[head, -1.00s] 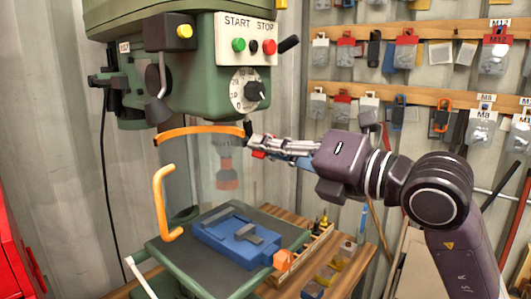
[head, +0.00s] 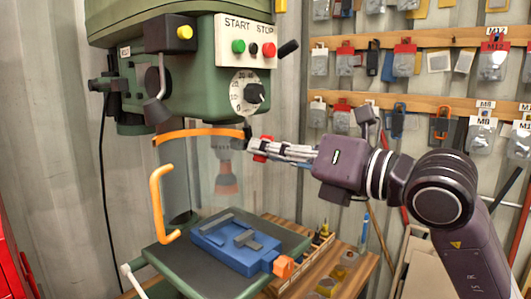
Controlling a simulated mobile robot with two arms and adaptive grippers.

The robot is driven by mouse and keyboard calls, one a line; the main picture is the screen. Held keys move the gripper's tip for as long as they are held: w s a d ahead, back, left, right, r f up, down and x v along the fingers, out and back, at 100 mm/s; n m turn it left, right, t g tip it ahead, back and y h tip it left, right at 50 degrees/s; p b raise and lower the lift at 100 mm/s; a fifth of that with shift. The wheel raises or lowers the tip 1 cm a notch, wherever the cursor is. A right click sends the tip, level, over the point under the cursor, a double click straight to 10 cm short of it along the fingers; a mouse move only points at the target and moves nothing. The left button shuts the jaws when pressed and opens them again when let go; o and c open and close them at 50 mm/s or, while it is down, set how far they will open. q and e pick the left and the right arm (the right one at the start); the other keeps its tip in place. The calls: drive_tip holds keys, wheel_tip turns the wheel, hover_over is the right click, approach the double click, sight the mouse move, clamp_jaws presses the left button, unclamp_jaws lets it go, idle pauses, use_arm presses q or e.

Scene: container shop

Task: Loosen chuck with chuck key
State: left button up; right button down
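The green drill press (head: 200,75) stands at the left centre. Its chuck (head: 225,165), grey with an orange-red lower part, shows blurred behind a clear guard with an orange top band (head: 190,135). My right gripper (head: 257,149) reaches in from the right, its fingers pointing left at the guard's right edge, near chuck height. A small red piece shows at its fingers; I cannot tell whether it belongs to a chuck key or whether the fingers are shut on it. No chuck key is clearly visible elsewhere. My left gripper is out of view.
A blue vise (head: 235,250) sits on the press table (head: 175,257) below the chuck. An orange bent handle (head: 160,205) stands left of the guard. A wooden bench (head: 345,270) with small tools is at right, and pegs with hanging packs line the wall.

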drive_tip(key=shift+n+b, duration=0.65)
drive_tip(key=shift+n, duration=0.15)
drive_tip(key=shift+n+b, duration=0.3)
drive_tip(key=shift+n, duration=0.4)
drive_tip(key=shift+n+b, duration=0.75)
drive_tip(key=shift+n, duration=0.65)
